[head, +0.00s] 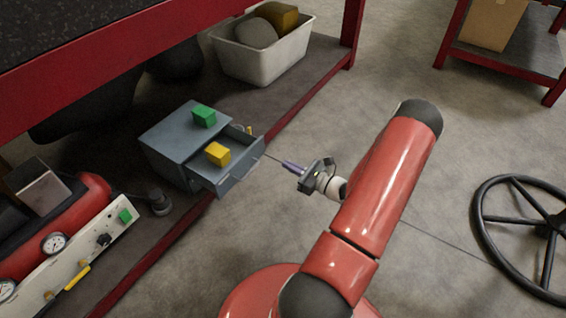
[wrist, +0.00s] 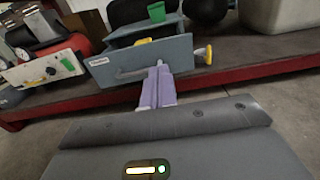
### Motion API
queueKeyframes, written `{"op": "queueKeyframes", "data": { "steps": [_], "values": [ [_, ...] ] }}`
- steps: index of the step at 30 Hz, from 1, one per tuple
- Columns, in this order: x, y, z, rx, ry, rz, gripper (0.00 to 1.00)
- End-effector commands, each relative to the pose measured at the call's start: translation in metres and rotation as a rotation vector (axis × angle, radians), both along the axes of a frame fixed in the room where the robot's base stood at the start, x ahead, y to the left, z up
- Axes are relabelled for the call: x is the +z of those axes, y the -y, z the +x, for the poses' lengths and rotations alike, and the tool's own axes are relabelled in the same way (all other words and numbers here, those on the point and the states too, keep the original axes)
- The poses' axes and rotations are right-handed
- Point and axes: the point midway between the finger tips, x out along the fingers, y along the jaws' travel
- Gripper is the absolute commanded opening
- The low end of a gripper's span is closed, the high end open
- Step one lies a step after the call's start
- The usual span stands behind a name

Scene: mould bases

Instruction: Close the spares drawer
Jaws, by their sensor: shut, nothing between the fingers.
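The spares drawer (head: 236,177) is pulled open from a small grey cabinet (head: 165,137) on the lower shelf. A yellow block (head: 217,154) shows at the drawer, and a green block (head: 204,116) sits on top of the cabinet. The drawer front (wrist: 120,62) with its bar handle and white label faces me in the wrist view. My gripper (head: 289,164) is shut and empty, to the right of the drawer front and apart from it in the head view. Its purple fingers (wrist: 157,88) point toward the drawer front; the wrist view does not make the gap clear.
A red compressor (head: 85,205) and a panel with gauges (head: 75,260) are at the left. The red shelf edge (head: 160,245) runs below the cabinet. Floor to the right is open up to a black handwheel (head: 525,225).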

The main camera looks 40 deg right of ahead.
Motion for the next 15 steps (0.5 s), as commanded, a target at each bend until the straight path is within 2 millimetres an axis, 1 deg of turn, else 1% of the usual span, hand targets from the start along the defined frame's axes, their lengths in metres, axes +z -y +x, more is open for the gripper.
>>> {"op": "queueKeyframes", "data": {
  "steps": [1,9,15],
  "values": [
    [0.0,-0.005,0.009,0.005,0.002,0.001,0.0],
    [0.0,-0.025,0.064,0.006,0.0,-0.001,0.0],
    [0.0,-0.037,0.096,0.005,-0.001,-0.001,0.0]
  ]
}}
